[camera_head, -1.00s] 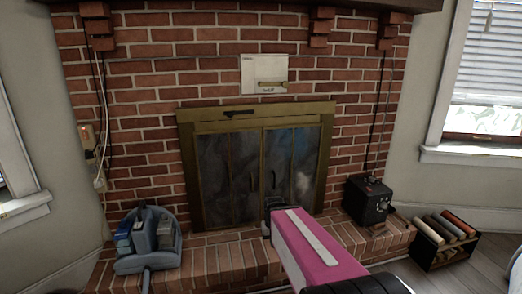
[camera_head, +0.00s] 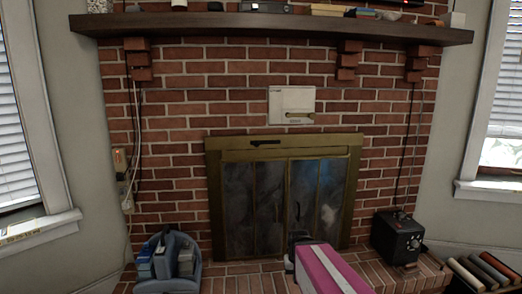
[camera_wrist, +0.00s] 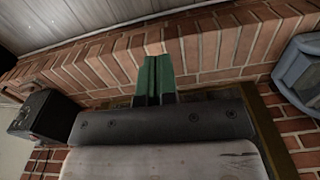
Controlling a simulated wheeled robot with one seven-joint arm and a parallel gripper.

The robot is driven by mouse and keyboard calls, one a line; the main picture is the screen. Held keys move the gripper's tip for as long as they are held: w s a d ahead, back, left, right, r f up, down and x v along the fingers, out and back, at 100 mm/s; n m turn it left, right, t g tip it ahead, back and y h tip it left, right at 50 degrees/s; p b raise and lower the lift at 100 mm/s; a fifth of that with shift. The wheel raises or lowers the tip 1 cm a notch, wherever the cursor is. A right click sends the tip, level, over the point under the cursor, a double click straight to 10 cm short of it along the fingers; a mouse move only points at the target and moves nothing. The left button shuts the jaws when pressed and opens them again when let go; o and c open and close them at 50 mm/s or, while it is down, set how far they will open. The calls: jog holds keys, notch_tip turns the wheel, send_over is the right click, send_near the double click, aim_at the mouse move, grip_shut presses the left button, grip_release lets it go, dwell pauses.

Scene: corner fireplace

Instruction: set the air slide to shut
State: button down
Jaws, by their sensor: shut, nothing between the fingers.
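The fireplace has a brass-framed glass door unit (camera_head: 213,190). A dark slide with a small knob (camera_head: 265,143) sits on its top rail, left of centre. A pale panel with a brass-coloured bar (camera_head: 300,113) is mounted on the brick above; its lettering is too small to read. I cannot tell for certain which of these is the air slide. My gripper (camera_head: 298,238) is low in front of the doors, below and apart from both. In the wrist view, its green fingers (camera_wrist: 154,73) are together and empty, with brick behind them.
A wooden mantel (camera_head: 230,24) crosses above, with brick corbels below it. On the brick hearth stand a blue-grey caddy (camera_head: 190,270) at left and a black box (camera_head: 398,240) at right. A rack of rolls (camera_head: 485,272) stands far right. The space before the panel looks clear.

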dwell(0.4)
jog(key=c, duration=1.1)
grip_release()
jog(key=shift+w+r, duration=0.1)
jog(key=shift+w, duration=0.25)
jog(key=shift+c, duration=0.2)
jog(key=o, duration=0.4)
jog(key=w+r+t, duration=0.1)
jog(key=w, duration=0.2)
jog(key=w+r+t+h, duration=0.1)
jog(key=w+r, duration=0.1)
jog(key=w, duration=0.2)
jog(key=w+r+t, duration=0.2)
jog(key=w, duration=0.1)
jog(key=shift+w+d+m+h, duration=0.1)
jog(key=shift+w+m+h, duration=0.05)
jog(key=shift+m+h, duration=0.2)
jog(key=shift+c, duration=0.2)
jog(key=n+t+y, duration=0.2)
jog(key=t+y, duration=0.1)
jog(key=t, duration=1.1)
send_near(257, 144)
jog(key=shift+m, duration=0.25)
jog(key=w, duration=0.7)
jog(key=w+a, duration=0.1)
jog(key=w, duration=0.2)
jog(key=shift+w+r, duration=0.1)
jog(key=shift+w, duration=0.3)
